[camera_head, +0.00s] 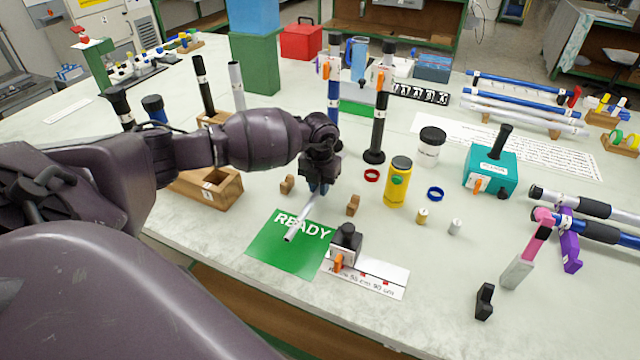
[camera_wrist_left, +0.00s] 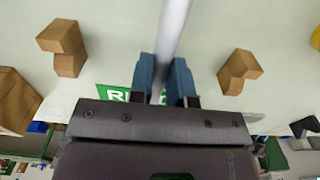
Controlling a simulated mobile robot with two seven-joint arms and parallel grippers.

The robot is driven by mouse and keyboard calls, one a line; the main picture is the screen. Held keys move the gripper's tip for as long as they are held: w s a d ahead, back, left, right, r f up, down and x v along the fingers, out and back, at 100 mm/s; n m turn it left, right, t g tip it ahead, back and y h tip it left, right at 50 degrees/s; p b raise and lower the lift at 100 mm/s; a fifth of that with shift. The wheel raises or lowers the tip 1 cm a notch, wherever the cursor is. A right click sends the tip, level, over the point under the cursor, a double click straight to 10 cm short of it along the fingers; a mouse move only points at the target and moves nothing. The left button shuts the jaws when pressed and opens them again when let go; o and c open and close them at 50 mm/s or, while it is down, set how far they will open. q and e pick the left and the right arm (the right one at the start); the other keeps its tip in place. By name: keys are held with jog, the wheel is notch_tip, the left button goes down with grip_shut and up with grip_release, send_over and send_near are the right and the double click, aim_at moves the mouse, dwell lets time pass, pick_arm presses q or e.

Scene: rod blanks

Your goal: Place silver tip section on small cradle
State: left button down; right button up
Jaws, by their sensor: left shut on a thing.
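The silver tip section (camera_head: 301,219) is a thin bright rod pinched in my left gripper (camera_head: 319,187). It slants down-left over the green READY mat in the head view; its other end is hidden by the gripper. In the left wrist view the rod (camera_wrist_left: 173,30) runs upward from between the blue fingertips (camera_wrist_left: 164,82). The small cradle is two notched wooden blocks, a left one (camera_head: 287,184) and a right one (camera_head: 353,205). They show on either side of the rod in the left wrist view (camera_wrist_left: 65,46) (camera_wrist_left: 238,72). The rod touches neither block. My right gripper is out of view.
The green READY mat (camera_head: 270,258) lies in front of the cradle. A black clamp-like device (camera_head: 347,240) stands at its right edge. A wooden box (camera_head: 222,190) is left, and a yellow bottle (camera_head: 398,182) and red ring (camera_head: 372,175) are right. A black post (camera_head: 378,130) stands behind.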

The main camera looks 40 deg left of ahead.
pick_arm(q)
jog(key=shift+f, duration=0.15)
jog(key=c, duration=1.1)
grip_release()
jog(key=shift+r, duration=0.4)
jog(key=shift+r+p, duration=0.7)
jog(key=shift+r, duration=5.55)
